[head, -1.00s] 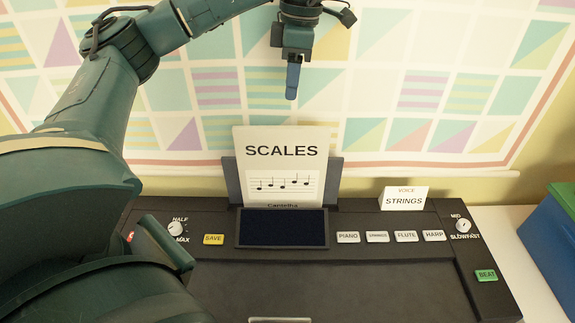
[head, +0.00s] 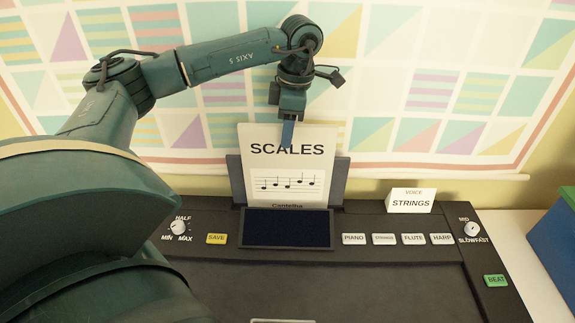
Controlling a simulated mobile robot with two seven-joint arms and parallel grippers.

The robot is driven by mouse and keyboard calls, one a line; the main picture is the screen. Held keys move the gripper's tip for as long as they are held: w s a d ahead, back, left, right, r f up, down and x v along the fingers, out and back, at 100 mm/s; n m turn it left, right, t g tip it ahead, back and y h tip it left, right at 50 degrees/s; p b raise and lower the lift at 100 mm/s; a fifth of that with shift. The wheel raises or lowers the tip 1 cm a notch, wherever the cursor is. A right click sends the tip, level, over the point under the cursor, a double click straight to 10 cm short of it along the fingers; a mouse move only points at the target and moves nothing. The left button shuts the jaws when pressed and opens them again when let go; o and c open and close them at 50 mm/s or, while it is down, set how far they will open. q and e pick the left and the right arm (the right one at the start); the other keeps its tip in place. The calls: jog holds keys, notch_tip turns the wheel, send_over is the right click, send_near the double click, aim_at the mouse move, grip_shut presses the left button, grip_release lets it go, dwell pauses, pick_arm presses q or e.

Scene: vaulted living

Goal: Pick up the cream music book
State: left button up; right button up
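The cream music book (head: 260,172), titled SCALES with a line of notes, stands upright on the dark music rest (head: 237,180) of the keyboard. Its lower edge is hidden behind the keyboard's display. My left gripper (head: 287,136) points down at the book's top edge from above. One blue finger shows in front of the upper cover, its tip just at the title. A second finger does not show, so I cannot tell whether the gripper is open or touches the book. My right gripper is out of view.
The black keyboard (head: 350,285) fills the front, with a display (head: 287,228), labelled buttons and knobs. A white STRINGS card (head: 410,201) stands right of the book. A blue bin (head: 556,240) is at the right edge. A patterned hanging covers the wall behind.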

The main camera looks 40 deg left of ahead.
pick_arm(q)
jog(key=shift+f, duration=0.2)
grip_shut()
jog(key=shift+r, duration=0.1)
dwell(1.2)
